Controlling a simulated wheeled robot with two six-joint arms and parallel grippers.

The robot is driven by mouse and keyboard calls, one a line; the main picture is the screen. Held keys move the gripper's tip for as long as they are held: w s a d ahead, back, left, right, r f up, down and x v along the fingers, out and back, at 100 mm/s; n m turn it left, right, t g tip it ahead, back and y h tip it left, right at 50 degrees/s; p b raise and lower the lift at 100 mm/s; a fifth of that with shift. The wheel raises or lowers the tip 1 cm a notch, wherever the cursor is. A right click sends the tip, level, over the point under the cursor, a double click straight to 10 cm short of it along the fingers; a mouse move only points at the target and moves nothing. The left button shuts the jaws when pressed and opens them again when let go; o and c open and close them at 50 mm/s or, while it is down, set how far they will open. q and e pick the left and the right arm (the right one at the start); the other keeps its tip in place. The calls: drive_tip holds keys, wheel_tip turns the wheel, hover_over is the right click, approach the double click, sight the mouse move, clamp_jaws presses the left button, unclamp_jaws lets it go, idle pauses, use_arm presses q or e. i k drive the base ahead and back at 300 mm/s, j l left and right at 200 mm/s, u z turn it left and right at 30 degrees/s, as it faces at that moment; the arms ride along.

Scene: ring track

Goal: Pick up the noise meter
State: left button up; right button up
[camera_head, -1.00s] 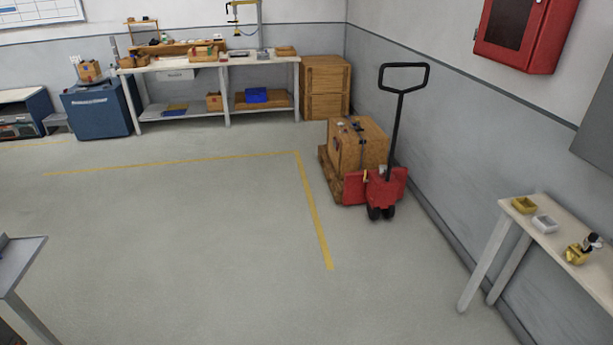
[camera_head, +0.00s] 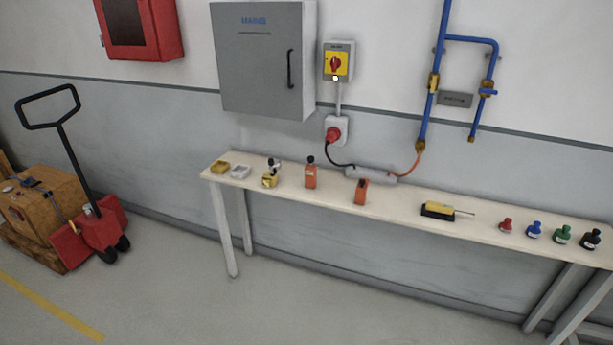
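A narrow pale bench (camera_head: 400,207) stands along the wall. An upright orange handheld device with a dark round tip (camera_head: 310,175) stands on its left half; it looks like the noise meter, though it is small in view. A second, shorter orange device (camera_head: 360,191) with a dark top stands to its right. A yellow item with a black and white top (camera_head: 270,176) stands to its left. Neither of my grippers is in view.
Yellow and white trays (camera_head: 239,172), a yellow tool on a black base (camera_head: 440,210) and several coloured bottles (camera_head: 533,230) are on the bench. A red pallet truck (camera_head: 95,232) stands left. A grey cabinet (camera_head: 262,60) hangs above. The floor before the bench is clear.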

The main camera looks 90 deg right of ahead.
sight(310, 170)
drive_tip(key=z, duration=2.95)
drive_tip(key=i+j+z, duration=0.1)
drive_tip(key=i+z, duration=0.25)
drive_tip(key=i+j+z, duration=0.15)
drive_tip(key=z, duration=0.2)
drive_tip(key=i+j+z, duration=0.35)
drive_tip(key=i+j, duration=0.1)
drive_tip(key=i, duration=0.35)
